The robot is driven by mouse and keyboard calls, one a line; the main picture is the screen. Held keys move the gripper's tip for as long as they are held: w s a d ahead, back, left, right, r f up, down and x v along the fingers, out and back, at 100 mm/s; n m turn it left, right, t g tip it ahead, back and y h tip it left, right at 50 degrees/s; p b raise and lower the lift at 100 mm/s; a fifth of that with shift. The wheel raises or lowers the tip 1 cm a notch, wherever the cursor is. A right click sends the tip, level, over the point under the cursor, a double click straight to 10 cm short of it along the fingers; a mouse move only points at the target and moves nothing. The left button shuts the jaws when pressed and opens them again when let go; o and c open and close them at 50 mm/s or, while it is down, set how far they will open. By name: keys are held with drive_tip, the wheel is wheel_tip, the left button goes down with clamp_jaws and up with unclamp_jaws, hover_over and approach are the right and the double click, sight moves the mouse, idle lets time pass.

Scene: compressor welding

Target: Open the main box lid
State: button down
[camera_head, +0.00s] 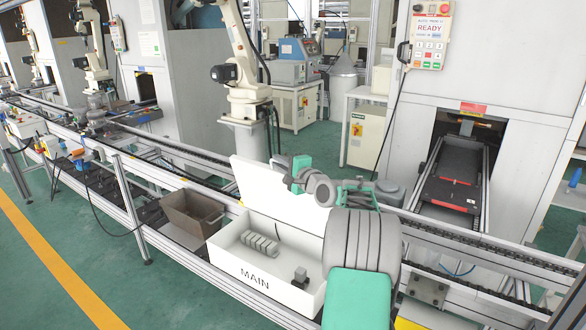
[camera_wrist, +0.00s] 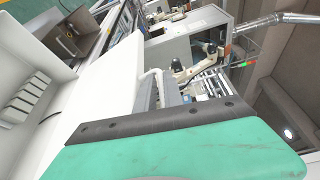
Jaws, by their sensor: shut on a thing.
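The white main box (camera_head: 235,272), marked MAIN on its front, stands on the conveyor-side bench in the head view. Its white lid (camera_head: 265,190) is raised, standing up steeply along the back of the box. The box is open and its inside shows. My gripper (camera_head: 293,181) is at the upper right part of the lid and shut on it; the exact contact is partly hidden by my own wrist. In the wrist view the lid (camera_wrist: 105,85) runs up from the box (camera_wrist: 40,60), beside the green and dark part of my gripper.
Several grey cylindrical parts (camera_head: 259,243) and a small dark block (camera_head: 300,275) lie in the box. A brown metal bin (camera_head: 192,214) stands left of it. The conveyor rail (camera_head: 185,172) runs behind. A white robot arm (camera_head: 245,60) stands beyond the conveyor.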

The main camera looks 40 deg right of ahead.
drive_tip(key=shift+w+d+r, duration=0.1)
drive_tip(key=shift+w+r, duration=0.1)
drive_tip(key=shift+r, duration=0.3)
drive_tip(key=c, duration=1.5)
unclamp_jaws()
drive_tip(key=shift+f, duration=0.25)
drive_tip(key=shift+f, duration=0.2)
drive_tip(key=shift+d, duration=0.1)
